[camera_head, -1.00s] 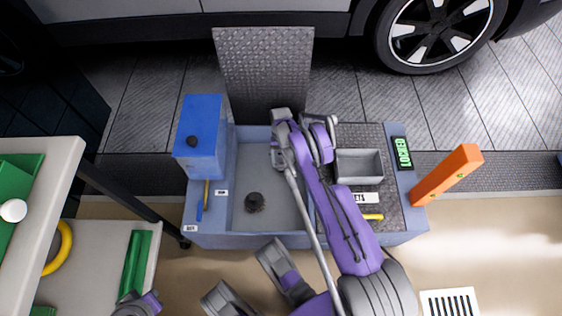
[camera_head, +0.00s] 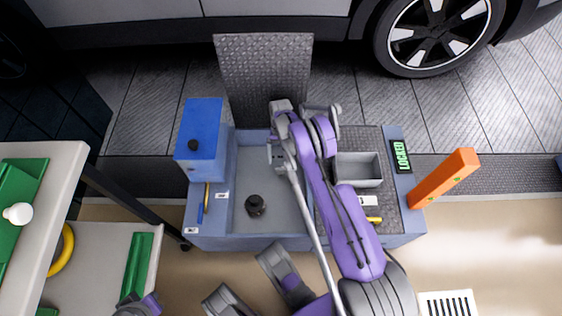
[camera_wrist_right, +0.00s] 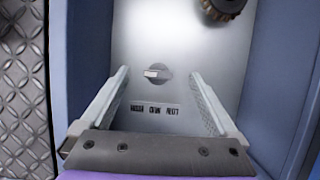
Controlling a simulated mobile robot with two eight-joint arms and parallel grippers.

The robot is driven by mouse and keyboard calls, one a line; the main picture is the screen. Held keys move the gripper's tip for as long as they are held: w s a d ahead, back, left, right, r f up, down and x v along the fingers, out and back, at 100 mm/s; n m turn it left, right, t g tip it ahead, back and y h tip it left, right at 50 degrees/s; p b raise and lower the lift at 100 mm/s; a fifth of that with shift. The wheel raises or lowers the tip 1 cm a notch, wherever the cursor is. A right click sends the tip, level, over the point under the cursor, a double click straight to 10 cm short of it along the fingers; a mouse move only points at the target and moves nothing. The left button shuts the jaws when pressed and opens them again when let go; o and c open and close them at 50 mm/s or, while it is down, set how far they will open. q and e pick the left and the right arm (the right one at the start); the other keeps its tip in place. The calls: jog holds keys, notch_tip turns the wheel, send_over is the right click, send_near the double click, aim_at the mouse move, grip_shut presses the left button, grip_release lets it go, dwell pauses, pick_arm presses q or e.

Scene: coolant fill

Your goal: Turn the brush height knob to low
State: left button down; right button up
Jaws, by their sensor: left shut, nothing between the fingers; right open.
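The brush height knob (camera_wrist_right: 158,71) is a small grey dial with a pale pointer bar, on a light panel in the right wrist view. The pointer lies roughly level. A row of small dark labels (camera_wrist_right: 155,108), too blurred to read surely, sits below it. My right gripper (camera_wrist_right: 161,78) is open and empty, its two fingers either side of the knob in the picture and apart from it. In the head view my right gripper (camera_head: 279,155) is over the blue-grey machine (camera_head: 300,243), and the arm hides the knob. My left gripper (camera_head: 142,304) is shut at the lower left, partly cut off.
A dark round cap (camera_head: 256,204) stands in the machine's basin; a dark ribbed part (camera_wrist_right: 224,8) shows in the wrist view. A blue box (camera_head: 204,120), a grey tray (camera_head: 358,169) and an orange post (camera_head: 446,178) are around. A bench (camera_head: 65,165) stands left.

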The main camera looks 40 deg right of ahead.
notch_tip(320, 180, up, 3)
jog(key=shift+r, duration=0.15)
dwell(0.5)
